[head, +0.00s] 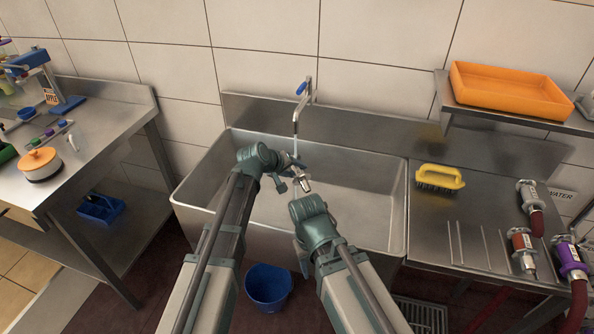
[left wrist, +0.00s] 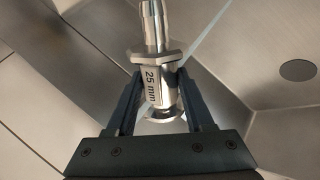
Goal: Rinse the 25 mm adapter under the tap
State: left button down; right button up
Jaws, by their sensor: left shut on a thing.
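The silver metal adapter marked "25 mm" (left wrist: 153,75) is clamped between the two dark fingers of my left gripper (left wrist: 158,95). In the head view the adapter (head: 304,184) is over the sink basin, just below the tap (head: 307,92). A thin pale stream of water (head: 296,146) falls from the spout towards my left gripper (head: 295,180). In the left wrist view the stream (left wrist: 214,32) runs close beside the adapter; I cannot tell whether it touches it.
The steel sink (head: 352,215) is otherwise empty. A yellow brush (head: 439,178) and several hose couplings (head: 523,243) are on the right drainboard. An orange tray (head: 511,90) is on the shelf above. A blue bucket (head: 268,287) stands on the floor in front.

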dwell(0.6)
pick_arm(q)
jog(key=s+a+r+p, duration=0.3)
jog(key=s+r+p, duration=0.1)
jog(key=s, duration=0.5)
jog(key=shift+s, duration=0.3)
dwell(0.4)
jog(key=shift+r+p, duration=0.35)
jog(key=shift+r, duration=0.05)
